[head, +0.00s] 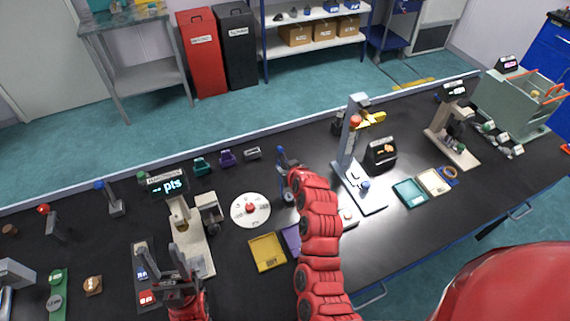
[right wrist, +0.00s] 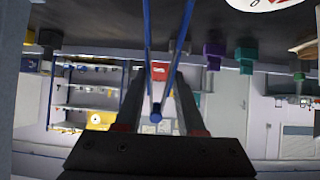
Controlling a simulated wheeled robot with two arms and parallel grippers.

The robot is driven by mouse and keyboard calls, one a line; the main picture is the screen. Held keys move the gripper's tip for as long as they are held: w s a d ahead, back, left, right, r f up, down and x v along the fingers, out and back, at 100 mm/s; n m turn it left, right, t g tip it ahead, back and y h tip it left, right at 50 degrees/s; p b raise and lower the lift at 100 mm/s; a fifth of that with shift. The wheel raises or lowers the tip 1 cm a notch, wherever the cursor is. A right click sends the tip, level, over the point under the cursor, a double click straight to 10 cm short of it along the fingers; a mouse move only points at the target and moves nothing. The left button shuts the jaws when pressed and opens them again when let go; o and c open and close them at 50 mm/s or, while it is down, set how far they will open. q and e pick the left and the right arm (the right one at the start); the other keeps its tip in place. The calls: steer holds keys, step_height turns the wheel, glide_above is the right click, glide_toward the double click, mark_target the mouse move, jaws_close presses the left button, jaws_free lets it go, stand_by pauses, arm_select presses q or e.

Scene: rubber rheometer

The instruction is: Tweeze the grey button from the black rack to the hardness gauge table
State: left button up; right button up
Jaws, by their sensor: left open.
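A hardness gauge with a lit "pts" display (head: 168,185) stands at left centre in the head view, on a beige base plate (head: 203,262). A narrow dark rack-like tray (head: 141,247) with a blue and a red piece lies left of it. I cannot make out a grey button for certain. My left gripper (head: 180,262) is open over the front of the gauge, beside this tray. My right gripper (right wrist: 160,80) is shut on blue tweezers (right wrist: 156,114), whose two prongs reach forward. In the head view the tweezers (head: 282,156) show beyond the right arm, above the bench.
A white disc (head: 265,207) with a red centre lies between the arms. A yellow tray (head: 266,252) is in front of it. Teal (head: 202,166), purple (head: 227,158) and grey (head: 253,153) blocks line the back. Another stand (head: 347,160) is to the right.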

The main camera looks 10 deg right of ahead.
steer(key=shift+f+b, duration=0.35)
steer(key=shift+f, duration=0.4)
jaws_close()
step_height(320, 180, up, 12)
steer(key=p, duration=0.2)
steer(key=shift+p, duration=0.35)
